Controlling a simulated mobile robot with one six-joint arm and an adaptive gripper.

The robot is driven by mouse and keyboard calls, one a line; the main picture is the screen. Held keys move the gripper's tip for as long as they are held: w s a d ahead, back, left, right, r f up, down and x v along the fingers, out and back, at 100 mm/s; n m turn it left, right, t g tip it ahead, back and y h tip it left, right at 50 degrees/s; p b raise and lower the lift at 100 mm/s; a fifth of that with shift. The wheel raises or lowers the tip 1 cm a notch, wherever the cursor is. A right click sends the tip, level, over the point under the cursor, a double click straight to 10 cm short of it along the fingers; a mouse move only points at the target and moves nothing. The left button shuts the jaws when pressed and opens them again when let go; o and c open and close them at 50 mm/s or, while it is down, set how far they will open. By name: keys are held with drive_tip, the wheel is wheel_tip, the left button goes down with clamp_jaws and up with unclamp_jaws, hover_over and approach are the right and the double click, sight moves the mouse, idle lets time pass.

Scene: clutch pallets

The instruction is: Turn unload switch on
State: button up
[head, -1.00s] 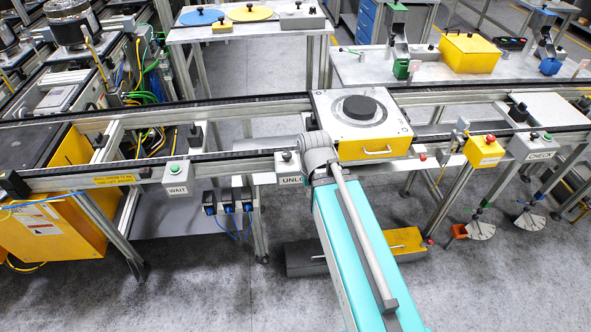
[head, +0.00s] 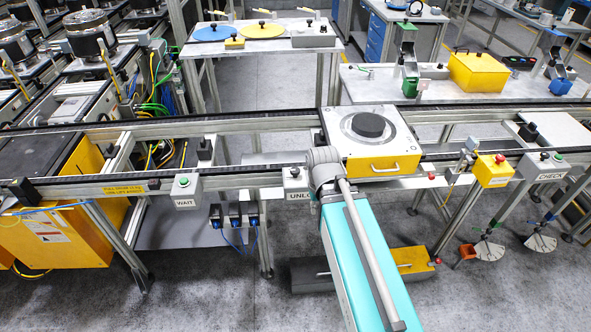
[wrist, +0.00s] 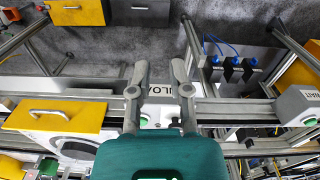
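The unload switch is a white box labelled UNLO… (head: 296,183) on the front rail of the conveyor. A dark knob (head: 294,171) shows on its top in the head view. The rest of the label is hidden behind my arm. In the wrist view the box (wrist: 159,103) lies between and beyond my fingers, with its label partly readable and a green spot near its top. My gripper (wrist: 160,68) is open, its two grey fingers apart with nothing held. In the head view my gripper is mostly hidden behind my own wrist, just right of the box.
A white and yellow pallet (head: 384,164) with a black disc sits on the conveyor right beside my wrist. A WAIT box (head: 185,188) is to the left; an emergency-stop box (head: 493,170) and a CHECK box (head: 545,166) are to the right. Blue-fronted devices (head: 235,216) hang below the rail.

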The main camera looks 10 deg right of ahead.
sight(295, 170)
drive_tip(key=o, duration=0.7)
drive_tip(key=w+r, duration=0.1)
drive_tip(key=w, duration=0.1)
drive_tip(key=w+n+p, duration=0.1)
drive_tip(key=w, duration=0.1)
drive_tip(key=w+r+n+p, duration=0.1)
drive_tip(key=w, duration=0.2)
drive_tip(key=shift+a+r, duration=0.35)
drive_tip(key=shift+c, duration=0.2)
drive_tip(key=shift+o, duration=0.3)
drive_tip(key=w+a+r+n+p, duration=0.1)
drive_tip(key=w+r+n+p, duration=0.1)
drive_tip(key=w, duration=0.6)
drive_tip(key=w+a+r+n+p, duration=0.1)
drive_tip(key=w+r+n+p, duration=0.2)
drive_tip(key=w, duration=0.5)
drive_tip(key=shift+a+r+n+p, duration=0.15)
drive_tip(key=shift+a+n+p, duration=0.05)
drive_tip(key=shift+n+p, duration=0.2)
drive_tip(key=shift+d+f, duration=0.1)
drive_tip(key=shift+f, duration=0.15)
wheel_tip(295, 170, down, 13)
drive_tip(key=b, duration=1.4)
drive_tip(key=shift+f, duration=0.2)
drive_tip(key=c, duration=1.2)
